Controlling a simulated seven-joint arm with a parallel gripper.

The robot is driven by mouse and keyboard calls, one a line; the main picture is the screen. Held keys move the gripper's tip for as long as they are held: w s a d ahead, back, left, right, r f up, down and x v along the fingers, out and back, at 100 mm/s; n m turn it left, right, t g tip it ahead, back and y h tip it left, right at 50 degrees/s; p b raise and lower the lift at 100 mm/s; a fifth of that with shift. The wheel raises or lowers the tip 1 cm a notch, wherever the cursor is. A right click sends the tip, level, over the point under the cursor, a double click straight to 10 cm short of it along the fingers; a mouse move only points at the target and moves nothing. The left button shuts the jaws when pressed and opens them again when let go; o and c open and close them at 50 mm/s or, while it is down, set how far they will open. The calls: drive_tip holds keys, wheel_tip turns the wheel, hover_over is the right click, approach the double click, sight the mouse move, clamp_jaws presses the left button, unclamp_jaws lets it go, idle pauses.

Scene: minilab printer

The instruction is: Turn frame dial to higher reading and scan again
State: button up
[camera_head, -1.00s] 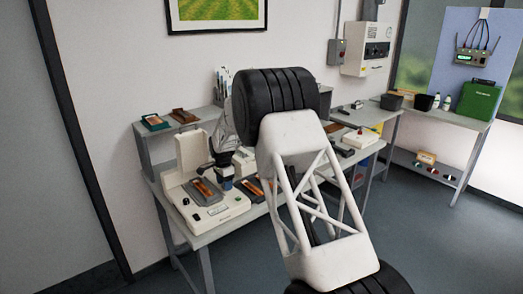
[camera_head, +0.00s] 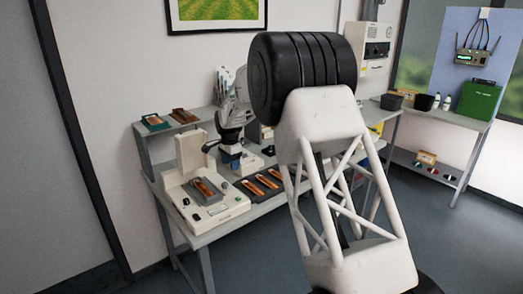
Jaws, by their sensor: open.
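The white scanner (camera_head: 205,208) stands at the left end of the bench with its lid (camera_head: 190,152) raised. A grey holder with an orange film strip (camera_head: 204,187) lies on its bed. Small dark controls (camera_head: 196,217) sit on its front panel; which is the frame dial, and its reading, are too small to tell. My gripper (camera_head: 229,160) is open, above and behind the scanner's right side, apart from the film holder. Its fingertips are small and partly unclear.
Orange strips on a dark mat (camera_head: 252,191) lie right of the scanner. Two holders (camera_head: 155,122) rest on the raised shelf. My large arm links cover the bench's right part. A green box (camera_head: 478,99) stands on the far right table.

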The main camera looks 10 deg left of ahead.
drive_tip(key=s+d+r+n, duration=0.2)
drive_tip(key=s+d+r, duration=0.7)
drive_tip(key=d+r, duration=0.2)
drive_tip(key=shift+s+d+r+t, duration=0.2)
drive_tip(key=shift+s+d+t, duration=0.1)
drive_tip(key=shift+d, duration=1.05)
drive_tip(key=s+d+r+n, duration=0.2)
drive_tip(key=s+d+r, duration=0.2)
drive_tip(key=s+d, duration=0.65)
drive_tip(key=s+d+r+n, duration=0.1)
drive_tip(key=s+d+r, duration=0.55)
drive_tip(key=s, duration=0.65)
drive_tip(key=s+d+f+n, duration=0.1)
drive_tip(key=s+d+f, duration=0.1)
drive_tip(key=s, duration=0.7)
drive_tip(key=s+d+f+n+t, duration=0.1)
drive_tip(key=s+d+f, duration=0.2)
drive_tip(key=s, duration=0.6)
drive_tip(key=s+d+f+n, duration=0.1)
drive_tip(key=s+d+f, duration=0.1)
drive_tip(key=s+d, duration=0.4)
drive_tip(key=s, duration=0.4)
drive_tip(key=shift+d+f+n+t, duration=0.2)
drive_tip(key=shift+f+n+t, duration=0.05)
drive_tip(key=shift+n+t, duration=0.15)
drive_tip(key=shift+s, duration=0.1)
